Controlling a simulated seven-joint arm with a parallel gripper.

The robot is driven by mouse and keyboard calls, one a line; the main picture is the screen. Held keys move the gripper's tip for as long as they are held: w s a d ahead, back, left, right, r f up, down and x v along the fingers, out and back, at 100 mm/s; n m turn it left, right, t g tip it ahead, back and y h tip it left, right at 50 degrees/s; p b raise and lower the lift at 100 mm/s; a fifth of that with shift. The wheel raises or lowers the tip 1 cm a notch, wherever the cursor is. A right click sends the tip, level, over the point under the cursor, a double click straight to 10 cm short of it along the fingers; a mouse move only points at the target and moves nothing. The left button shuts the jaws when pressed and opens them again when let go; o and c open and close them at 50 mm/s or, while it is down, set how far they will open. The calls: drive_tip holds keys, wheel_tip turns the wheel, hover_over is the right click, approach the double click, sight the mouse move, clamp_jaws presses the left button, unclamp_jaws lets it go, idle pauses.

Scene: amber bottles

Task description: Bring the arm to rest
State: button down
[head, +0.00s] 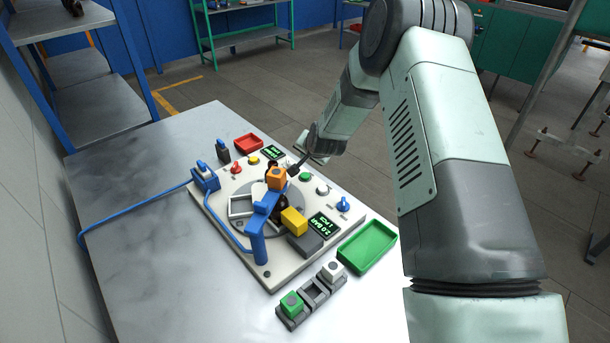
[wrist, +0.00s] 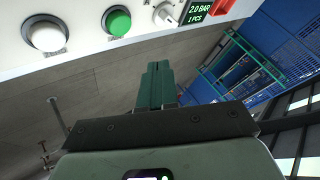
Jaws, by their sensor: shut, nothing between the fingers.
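My gripper (head: 294,170) is at the far right edge of the white control panel (head: 262,268) in the head view, above or beside it; I cannot tell whether it touches. In the wrist view its two green fingers (wrist: 158,68) lie together, with nothing between them. An orange block-like piece (head: 276,178) stands over the middle of the panel, next to a blue clamp-like part (head: 257,240). Dark pieces beneath are partly hidden, and I cannot make out a bottle clearly.
The panel lies on a grey metal table (head: 150,240). A green tray (head: 367,247), a red tray (head: 249,143) and a holder with a green-topped block (head: 291,304) stand around it. A blue hose (head: 130,208) crosses the left side. The table's left part is mostly clear.

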idle(0.4)
drive_tip(key=s+d+r+n+h, duration=0.1)
drive_tip(key=s+d+r, duration=0.1)
drive_tip(key=s+r, duration=0.5)
drive_tip(key=s+d+r+n+g, duration=0.1)
drive_tip(key=s+d+r, duration=0.15)
drive_tip(key=r, duration=0.75)
drive_tip(key=s+d+r+n+h, duration=0.1)
drive_tip(key=s+d+r, duration=0.25)
drive_tip(key=r, duration=0.55)
drive_tip(key=s+d+r, duration=0.2)
drive_tip(key=s, duration=0.8)
drive_tip(key=s+d+r+n+g, duration=0.1)
drive_tip(key=s+d+r, duration=0.1)
drive_tip(key=s, duration=0.8)
drive_tip(key=s+d+r+n+g+h, duration=0.1)
drive_tip(key=s+d+r, duration=0.1)
drive_tip(key=s, duration=0.9)
drive_tip(key=shift+d+r, duration=0.4)
drive_tip(key=shift+r, duration=0.25)
